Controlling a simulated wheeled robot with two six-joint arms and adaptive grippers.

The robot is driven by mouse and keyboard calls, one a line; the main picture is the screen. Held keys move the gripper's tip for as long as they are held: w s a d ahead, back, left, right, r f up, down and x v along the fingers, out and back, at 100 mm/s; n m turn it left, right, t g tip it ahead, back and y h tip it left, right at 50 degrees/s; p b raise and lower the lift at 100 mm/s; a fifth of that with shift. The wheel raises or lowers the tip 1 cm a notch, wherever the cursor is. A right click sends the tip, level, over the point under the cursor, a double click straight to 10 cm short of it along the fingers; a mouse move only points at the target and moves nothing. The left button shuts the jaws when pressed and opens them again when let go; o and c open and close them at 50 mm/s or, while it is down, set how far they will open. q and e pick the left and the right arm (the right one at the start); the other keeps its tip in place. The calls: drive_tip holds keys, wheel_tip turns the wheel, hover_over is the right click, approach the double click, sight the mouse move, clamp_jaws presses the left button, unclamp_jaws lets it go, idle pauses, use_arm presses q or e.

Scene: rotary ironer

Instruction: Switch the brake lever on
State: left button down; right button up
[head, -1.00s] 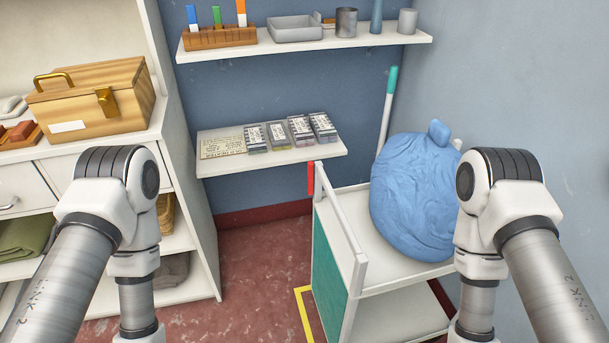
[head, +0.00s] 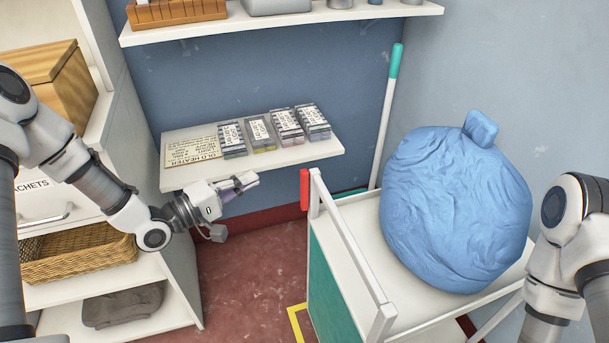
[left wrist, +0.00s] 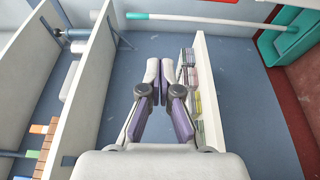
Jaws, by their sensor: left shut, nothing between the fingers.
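The brake lever (head: 305,190) is a short red upright bar beside the white handle post of the trolley (head: 352,248). My left gripper (head: 252,181) is shut and empty. In the head view it appears to the left of the red lever, in front of the lower wall shelf, with a clear gap between them. The left wrist view shows the closed fingers (left wrist: 159,68) with nothing between them, and I cannot make out the lever there. My right arm is at the right edge of the head view, with its gripper out of sight.
A large blue bag (head: 455,215) fills the trolley top. The lower wall shelf (head: 250,167) holds several small packs and a sign. A teal-and-white pole (head: 388,120) leans at the wall. A cabinet (head: 180,250) stands left; open floor (head: 245,275) lies between.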

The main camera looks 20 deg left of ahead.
sight(305, 191)
use_arm(q)
drive_tip(key=w+d+b, duration=0.2)
drive_tip(key=w+d, duration=0.2)
drive_tip(key=d, duration=0.4)
drive_tip(key=shift+w+d+b, duration=0.25)
drive_tip(key=shift+w+b, duration=0.05)
drive_tip(key=shift+b, duration=0.05)
idle(0.5)
